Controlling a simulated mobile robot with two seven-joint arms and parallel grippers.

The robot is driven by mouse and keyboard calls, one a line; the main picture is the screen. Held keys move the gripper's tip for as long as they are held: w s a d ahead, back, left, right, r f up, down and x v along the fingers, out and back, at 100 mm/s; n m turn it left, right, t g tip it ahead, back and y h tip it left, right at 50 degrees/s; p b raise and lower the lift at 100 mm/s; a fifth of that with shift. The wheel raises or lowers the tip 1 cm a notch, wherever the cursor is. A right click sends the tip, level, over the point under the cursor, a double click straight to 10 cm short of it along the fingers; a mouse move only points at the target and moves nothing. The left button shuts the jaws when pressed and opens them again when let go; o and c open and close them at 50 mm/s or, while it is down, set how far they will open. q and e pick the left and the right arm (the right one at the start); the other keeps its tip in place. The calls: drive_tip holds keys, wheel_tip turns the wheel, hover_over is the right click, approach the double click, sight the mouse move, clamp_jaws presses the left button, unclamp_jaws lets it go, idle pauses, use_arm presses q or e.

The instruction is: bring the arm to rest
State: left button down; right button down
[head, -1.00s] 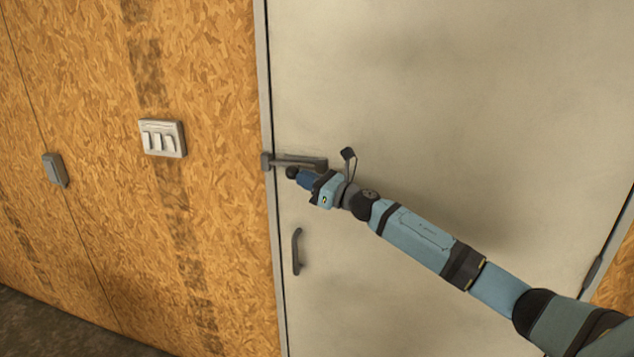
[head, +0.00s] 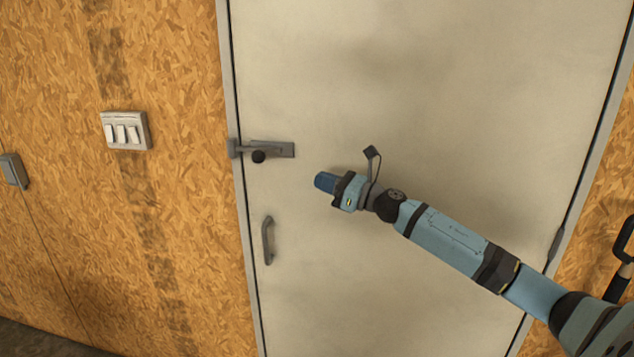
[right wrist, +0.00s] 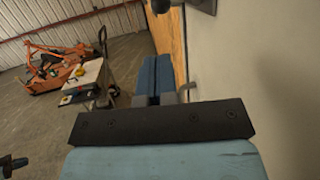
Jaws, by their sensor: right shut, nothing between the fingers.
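My right arm comes in from the lower right in the head view, and my right gripper (head: 325,182) is in front of the pale door (head: 430,90). The gripper is shut and empty. It is apart from the dark latch (head: 266,149) with its round black knob, to the right of and a little below it. In the right wrist view the blue fingers (right wrist: 157,82) lie together, with the door surface (right wrist: 245,60) close on the right. My left gripper is not in view.
A vertical door handle (head: 267,240) sits below the latch. A switch plate (head: 126,131) and a grey box (head: 14,171) are on the chipboard wall (head: 180,220). The right wrist view shows orange machinery (right wrist: 52,65) and a cart (right wrist: 85,80) farther off, beyond open floor.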

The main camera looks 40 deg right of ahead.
drive_tip(key=shift+w, duration=0.1)
idle(0.4)
drive_tip(key=s+a+f+m+h+p, duration=0.2)
drive_tip(key=s+a+f+m, duration=0.2)
drive_tip(key=f+m, duration=0.35)
drive_tip(key=s+a+f+m+h+p, duration=0.1)
drive_tip(key=s+a+f+m+h, duration=0.1)
drive_tip(key=s+a+f+m, duration=0.4)
drive_tip(key=s+a+f+m+h+p, duration=0.1)
drive_tip(key=a+f+m+p, duration=0.15)
drive_tip(key=f+m, duration=0.6)
drive_tip(key=s+a+f+m+g, duration=0.2)
drive_tip(key=s+a+f+m, duration=0.2)
drive_tip(key=s, duration=0.3)
drive_tip(key=s+a+f+m+g+h+p, duration=0.1)
drive_tip(key=s+a+f+m+g, duration=0.1)
drive_tip(key=s+a+f+m, duration=0.2)
drive_tip(key=s+a+f+m+g+p, duration=0.1)
drive_tip(key=s+a+f+m+g, duration=0.1)
drive_tip(key=s+a+f+m, duration=0.2)
drive_tip(key=s+a+m, duration=0.3)
drive_tip(key=s+m, duration=0.2)
drive_tip(key=s, duration=0.1)
drive_tip(key=shift+h, duration=0.4)
drive_tip(key=shift+s, duration=0.1)
